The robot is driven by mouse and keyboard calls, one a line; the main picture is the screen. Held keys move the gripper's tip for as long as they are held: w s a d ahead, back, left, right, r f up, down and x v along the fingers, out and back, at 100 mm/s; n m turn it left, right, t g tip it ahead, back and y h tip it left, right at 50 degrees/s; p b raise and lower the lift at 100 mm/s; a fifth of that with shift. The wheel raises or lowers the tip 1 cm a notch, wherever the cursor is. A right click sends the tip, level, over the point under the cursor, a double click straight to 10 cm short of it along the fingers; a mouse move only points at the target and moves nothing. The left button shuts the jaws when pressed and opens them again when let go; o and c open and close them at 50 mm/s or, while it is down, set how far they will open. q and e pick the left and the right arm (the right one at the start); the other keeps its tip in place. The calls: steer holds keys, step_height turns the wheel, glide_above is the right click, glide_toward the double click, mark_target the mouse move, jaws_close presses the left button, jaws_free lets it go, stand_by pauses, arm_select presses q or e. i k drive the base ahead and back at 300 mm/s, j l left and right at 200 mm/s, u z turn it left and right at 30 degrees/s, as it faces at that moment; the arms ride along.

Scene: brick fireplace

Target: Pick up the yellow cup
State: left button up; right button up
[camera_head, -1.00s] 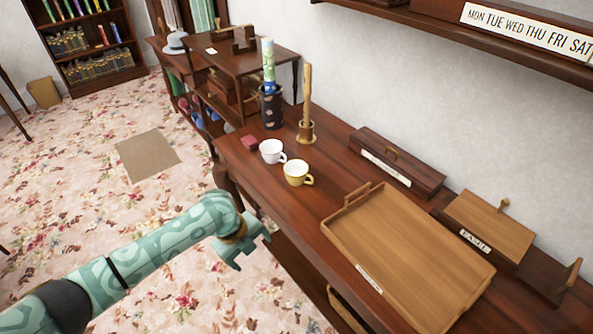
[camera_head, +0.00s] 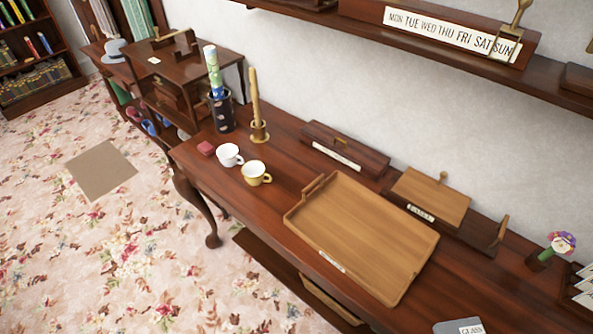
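The yellow cup (camera_head: 256,173) stands upright on the dark wooden table (camera_head: 262,205), near its front edge, with its handle to the right. A white cup (camera_head: 229,155) stands just to its left and a little behind. Neither of my grippers is in the camera_head view, so I cannot see whether they are open or shut. Nothing covers the yellow cup.
A wooden tray (camera_head: 361,226) lies right of the yellow cup. Behind stand a brass candlestick (camera_head: 258,125), a dark patterned vase (camera_head: 221,110) and a long wooden box (camera_head: 344,146). A shelf (camera_head: 430,52) overhangs the table.

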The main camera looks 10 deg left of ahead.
mark_target(253, 172)
steer(key=i+j+z, duration=0.1)
steer(key=j+z, duration=0.55)
steer(key=z, duration=0.15)
steer(key=j+z, duration=0.45)
steer(key=l, duration=0.1)
